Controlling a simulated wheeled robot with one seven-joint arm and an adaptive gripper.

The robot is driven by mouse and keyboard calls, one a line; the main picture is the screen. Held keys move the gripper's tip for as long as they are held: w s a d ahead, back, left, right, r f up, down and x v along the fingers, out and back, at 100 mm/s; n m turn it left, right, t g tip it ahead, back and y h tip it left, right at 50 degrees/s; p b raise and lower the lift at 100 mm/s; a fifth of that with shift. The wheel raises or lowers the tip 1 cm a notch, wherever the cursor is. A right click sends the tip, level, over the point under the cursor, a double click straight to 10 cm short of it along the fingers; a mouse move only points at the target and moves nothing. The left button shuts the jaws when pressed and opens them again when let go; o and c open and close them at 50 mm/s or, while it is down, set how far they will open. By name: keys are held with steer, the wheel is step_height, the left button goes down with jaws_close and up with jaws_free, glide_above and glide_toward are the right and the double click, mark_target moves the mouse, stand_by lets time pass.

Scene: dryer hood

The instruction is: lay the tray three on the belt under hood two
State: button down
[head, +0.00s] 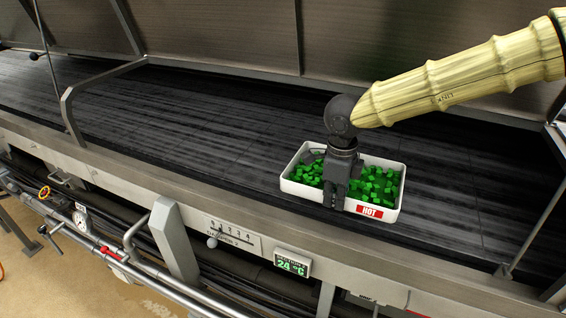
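A white tray (293,189) filled with green cubes (378,184) is over the dark belt (215,130), near its front edge. A red label reading HOT (369,211) is on its near wall. The tray looks level and seems to rest on the belt, but a small gap underneath cannot be ruled out. My gripper (334,200) points down at the tray's near wall, left of the label, and covers part of the rim and cubes. Its fingertips are dark and small, so I cannot tell whether they are closed on the wall.
A metal hood panel (220,35) stands behind the belt, with bent frame bars (68,105) at left. A steel rail (130,180) runs along the front, with a slider scale (232,235) and a display reading 24 °C (292,264). The belt left of the tray is clear.

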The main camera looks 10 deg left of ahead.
mark_target(298, 172)
steer(key=shift+w+d+f, duration=0.1)
steer(key=shift+w+f, duration=0.1)
steer(key=shift+f, duration=0.05)
steer(key=shift+w+a+r, duration=0.1)
steer(key=shift+w+a, duration=0.2)
steer(key=w+a+p, duration=0.1)
steer(key=w+a, duration=0.2)
steer(key=w, duration=0.1)
steer(key=w+a+f+p, duration=0.1)
steer(key=w+a, duration=0.2)
steer(key=w, duration=0.1)
steer(key=w+a+p, duration=0.2)
steer(key=w+a, duration=0.1)
steer(key=shift+w+f, duration=0.2)
steer(key=shift+w, duration=0.2)
steer(key=shift+a+f+p, duration=0.15)
steer(key=shift+f+p, duration=0.7)
steer(key=shift+f, duration=1)
steer(key=c, duration=2)
jaws_free()
steer(key=shift+f, duration=0.15)
steer(key=o, duration=0.4)
steer(key=shift+c, duration=0.2)
